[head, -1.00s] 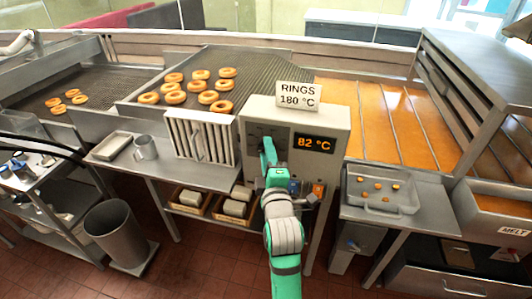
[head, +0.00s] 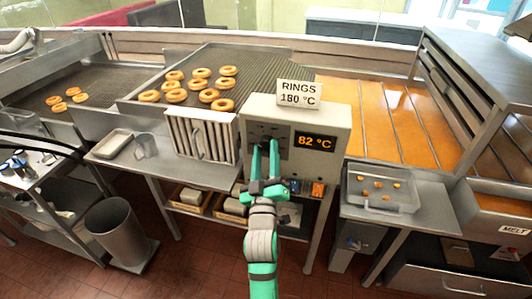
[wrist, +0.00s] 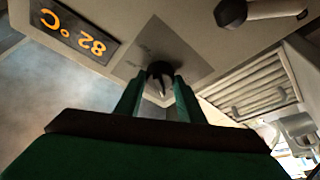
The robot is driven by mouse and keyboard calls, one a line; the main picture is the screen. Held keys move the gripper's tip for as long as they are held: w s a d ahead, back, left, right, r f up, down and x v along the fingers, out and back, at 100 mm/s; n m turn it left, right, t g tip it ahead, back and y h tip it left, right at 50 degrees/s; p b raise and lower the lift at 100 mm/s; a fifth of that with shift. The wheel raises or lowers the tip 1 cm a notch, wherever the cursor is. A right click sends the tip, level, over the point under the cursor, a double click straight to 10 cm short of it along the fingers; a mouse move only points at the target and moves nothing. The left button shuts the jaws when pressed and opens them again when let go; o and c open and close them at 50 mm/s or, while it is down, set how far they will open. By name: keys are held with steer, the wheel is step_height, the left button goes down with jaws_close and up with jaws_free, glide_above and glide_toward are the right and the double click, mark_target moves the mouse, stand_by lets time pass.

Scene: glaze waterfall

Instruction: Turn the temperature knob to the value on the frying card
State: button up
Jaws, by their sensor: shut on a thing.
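The frying card (head: 299,94) stands on top of the control box (head: 340,165) and reads "RINGS 180 °C". The orange display (head: 315,143) on the box front reads 82 °C; it shows upside down in the wrist view (wrist: 75,30). The dark temperature knob (wrist: 159,71) sits on a grey dial plate left of the display. My gripper (head: 265,146) reaches the dial, and its two green fingers (wrist: 158,88) are closed on the knob from both sides. The fingers hide most of the knob in the head view, and I cannot read its scale.
A tray (head: 382,193) with small orange pieces is on the right. Rings (head: 175,87) lie on the mesh behind.

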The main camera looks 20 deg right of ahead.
steer(key=m+h, duration=0.2)
steer(key=m, duration=0.1)
steer(key=shift+w+a+m, duration=0.15)
steer(key=shift+a+m, duration=0.05)
steer(key=shift+m, duration=0.1)
steer(key=m+g+h, duration=0.1)
steer(key=m, duration=0.2)
steer(key=m+g+h, duration=0.1)
steer(key=m+h, duration=0.1)
steer(key=m, duration=0.2)
steer(key=shift+w+a, duration=0.1)
steer(key=shift+a, duration=0.05)
steer(key=m+g+h, duration=0.1)
steer(key=m, duration=0.2)
steer(key=m+g+h, duration=0.1)
steer(key=m, duration=0.2)
steer(key=shift+w+a+g, duration=0.1)
steer(key=shift+g, duration=0.2)
steer(key=shift+w+a+r+m+g+h, duration=0.1)
steer(key=shift+m+g+h, duration=0.35)
steer(key=shift+m, duration=0.85)
steer(key=shift+m+g+h, duration=0.25)
steer(key=shift+m+g, duration=0.4)
steer(key=shift+m, duration=0.65)
steer(key=o, duration=1)
